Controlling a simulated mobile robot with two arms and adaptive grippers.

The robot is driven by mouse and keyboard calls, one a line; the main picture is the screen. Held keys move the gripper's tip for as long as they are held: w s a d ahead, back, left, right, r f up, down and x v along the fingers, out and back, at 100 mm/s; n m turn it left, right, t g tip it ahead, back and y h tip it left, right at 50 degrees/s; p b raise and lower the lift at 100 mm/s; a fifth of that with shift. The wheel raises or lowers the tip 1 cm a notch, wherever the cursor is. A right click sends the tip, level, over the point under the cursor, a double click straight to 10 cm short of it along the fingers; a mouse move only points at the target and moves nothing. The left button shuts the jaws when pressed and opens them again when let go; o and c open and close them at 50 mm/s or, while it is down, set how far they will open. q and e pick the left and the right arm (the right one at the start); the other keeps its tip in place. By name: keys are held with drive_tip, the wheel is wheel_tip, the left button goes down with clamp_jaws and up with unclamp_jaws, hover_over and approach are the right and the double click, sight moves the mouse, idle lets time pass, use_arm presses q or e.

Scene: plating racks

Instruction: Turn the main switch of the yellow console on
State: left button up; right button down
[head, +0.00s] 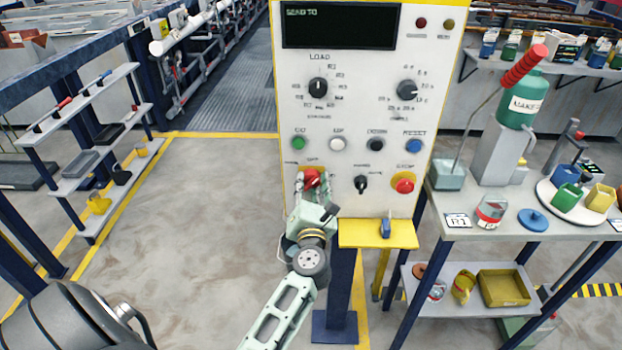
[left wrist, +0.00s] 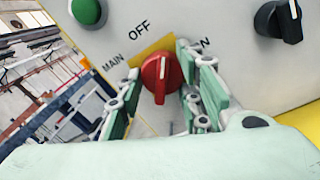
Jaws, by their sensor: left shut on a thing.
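The yellow console (head: 279,80) stands in the centre of the head view with a white front panel. Its main switch is a red knob (head: 312,177) at the panel's lower left. In the left wrist view the red knob (left wrist: 160,82) sits on a yellow plate, with OFF above-left and a partly hidden ON at upper right. Its white line points up, between OFF and ON. My left gripper (head: 313,187) is shut on the knob, a finger at each side; the left wrist view shows the fingers (left wrist: 163,98) too. My right gripper is out of view.
A black selector (head: 361,184) and a red stop button (head: 403,185) sit right of the switch. A yellow shelf (head: 377,234) juts out below the panel. A side table (head: 470,229) with cups stands at right. A rack (head: 95,155) stands at left, with clear floor between.

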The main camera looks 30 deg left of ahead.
use_arm(q)
drive_tip(key=m+p, duration=0.1)
drive_tip(key=m, duration=0.1)
drive_tip(key=m+p, duration=0.1)
drive_tip(key=m, duration=0.1)
drive_tip(key=m+p, duration=0.1)
drive_tip(key=shift+a+r+m, duration=0.15)
drive_tip(key=shift+r+m, duration=0.15)
drive_tip(key=shift+m, duration=0.1)
drive_tip(key=shift+r+m+t+h+p, duration=0.1)
drive_tip(key=shift+m+t+h+p, duration=0.3)
drive_tip(key=shift+m+p, duration=1.65)
drive_tip(key=shift+m+b, duration=0.4)
drive_tip(key=shift+m, duration=0.25)
drive_tip(key=o, duration=0.8)
drive_tip(key=shift+r, duration=0.1)
drive_tip(key=shift+o, duration=1.1)
drive_tip(key=shift+f, duration=0.2)
